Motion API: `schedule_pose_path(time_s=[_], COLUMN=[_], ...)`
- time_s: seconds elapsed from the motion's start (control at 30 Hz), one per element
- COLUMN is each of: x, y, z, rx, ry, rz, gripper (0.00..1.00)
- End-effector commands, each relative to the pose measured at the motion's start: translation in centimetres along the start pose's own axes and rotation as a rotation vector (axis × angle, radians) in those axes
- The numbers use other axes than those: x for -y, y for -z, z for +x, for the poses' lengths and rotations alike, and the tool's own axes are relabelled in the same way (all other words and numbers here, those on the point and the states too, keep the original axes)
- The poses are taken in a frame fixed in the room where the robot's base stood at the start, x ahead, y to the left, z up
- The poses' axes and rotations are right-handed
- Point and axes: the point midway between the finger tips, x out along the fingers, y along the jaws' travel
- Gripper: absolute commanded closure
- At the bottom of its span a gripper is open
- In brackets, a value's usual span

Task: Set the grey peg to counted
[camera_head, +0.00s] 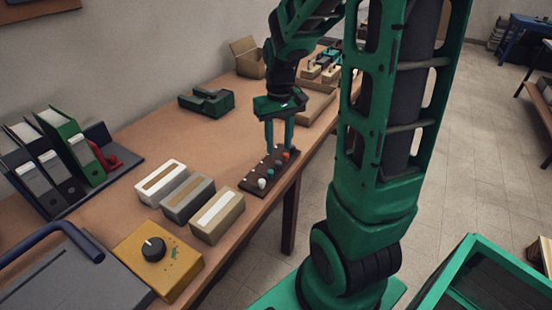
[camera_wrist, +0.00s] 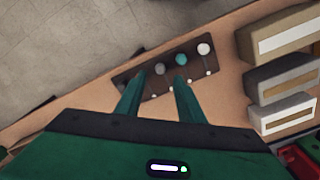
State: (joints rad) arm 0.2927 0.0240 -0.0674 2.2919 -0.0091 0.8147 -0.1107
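A dark board (camera_head: 254,188) with a row of round-headed pegs lies near the table's right edge. In the wrist view, the grey peg (camera_wrist: 159,69) stands next to the teal peg (camera_wrist: 181,59) and the white peg (camera_wrist: 204,48) on the board (camera_wrist: 205,66). The pegs are at one end of short tracks, with small pale dots at the other end. My gripper (camera_head: 279,151) points down over the board, fingers apart and empty. In the wrist view the grey peg shows between the fingertips (camera_wrist: 160,77); contact cannot be told. No lettering is readable.
White, grey and tan label-fronted boxes (camera_head: 217,217) stand close by the board. A yellow box with a black knob (camera_head: 154,249), binders (camera_head: 67,145) and a green device (camera_head: 206,102) are farther off. Bare table lies left of the board; floor drops away right.

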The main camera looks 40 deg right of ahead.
Motion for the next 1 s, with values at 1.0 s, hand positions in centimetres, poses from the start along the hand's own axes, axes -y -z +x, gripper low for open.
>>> schedule_pose_path(time_s=[1.0], x=[0.1], y=[0.0], z=[5.7], rx=[-0.001], ry=[0.000], rz=[-0.001], gripper=[1.00])
